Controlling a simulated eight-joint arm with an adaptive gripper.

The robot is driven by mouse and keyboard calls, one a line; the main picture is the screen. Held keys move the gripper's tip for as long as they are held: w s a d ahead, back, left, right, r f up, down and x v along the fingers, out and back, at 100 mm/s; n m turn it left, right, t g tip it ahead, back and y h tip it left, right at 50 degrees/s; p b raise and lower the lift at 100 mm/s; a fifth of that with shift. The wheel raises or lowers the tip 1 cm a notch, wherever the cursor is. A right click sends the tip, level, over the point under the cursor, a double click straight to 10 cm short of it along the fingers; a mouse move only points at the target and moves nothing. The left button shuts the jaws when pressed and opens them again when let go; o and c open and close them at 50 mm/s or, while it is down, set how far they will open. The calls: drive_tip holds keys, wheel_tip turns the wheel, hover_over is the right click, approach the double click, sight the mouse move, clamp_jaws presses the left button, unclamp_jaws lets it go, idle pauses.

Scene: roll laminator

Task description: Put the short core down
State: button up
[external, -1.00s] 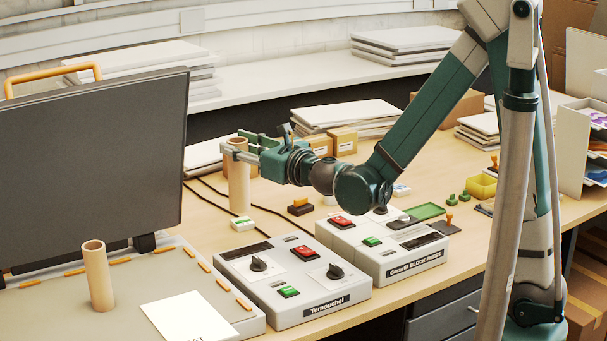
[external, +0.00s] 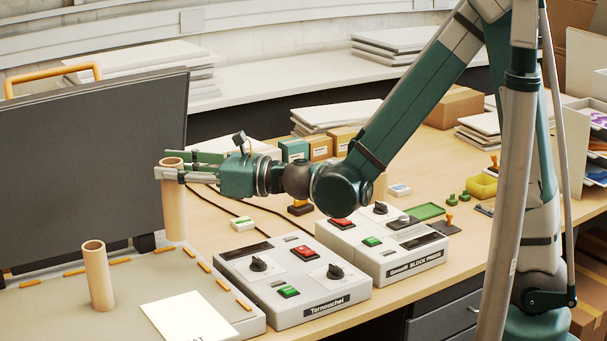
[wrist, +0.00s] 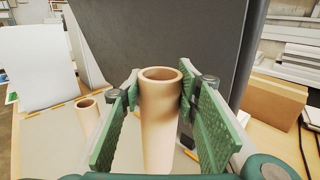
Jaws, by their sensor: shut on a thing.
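My gripper (external: 172,170) is shut on an upright tan cardboard core (external: 174,212), its fingers on either side near the top. In the wrist view the core (wrist: 160,125) stands between the green finger pads (wrist: 160,95), its hollow top facing the camera. Its lower end is near the back edge of the grey laminator bed (external: 150,278); I cannot tell whether it touches anything. A second tan core (external: 98,280) stands upright on the bed, nearer the camera and apart from the held one. It looks shorter, and also shows left in the wrist view (wrist: 88,118).
A large dark panel (external: 85,170) rises close behind the held core. Orange strips (external: 205,267) mark the bed's edges. A white sheet (external: 188,318) lies at the bed's front. Two control boxes (external: 310,297) (external: 410,263) stand to the right. Bed surface between the cores is clear.

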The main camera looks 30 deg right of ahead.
drive_tip(key=s+a+n+g+y, duration=0.2)
drive_tip(key=s+a+n+g, duration=0.1)
drive_tip(key=s+a, duration=0.6)
drive_tip(key=s+a+n+g+y+b, duration=0.1)
drive_tip(key=s+a+n+g+y, duration=0.1)
drive_tip(key=s+a+g, duration=0.4)
drive_tip(key=s+a+n, duration=0.1)
drive_tip(key=s+a, duration=0.2)
drive_tip(key=a, duration=0.4)
drive_tip(key=shift+s+a+n+y, duration=0.3)
drive_tip(key=shift+a+n+y, duration=0.05)
drive_tip(key=shift+n+y, duration=0.05)
drive_tip(key=shift+f, duration=0.15)
drive_tip(key=shift+f+b, duration=0.6)
drive_tip(key=shift+f, duration=2.25)
drive_tip(key=shift+f+b, duration=0.35)
drive_tip(key=shift+f, duration=1.85)
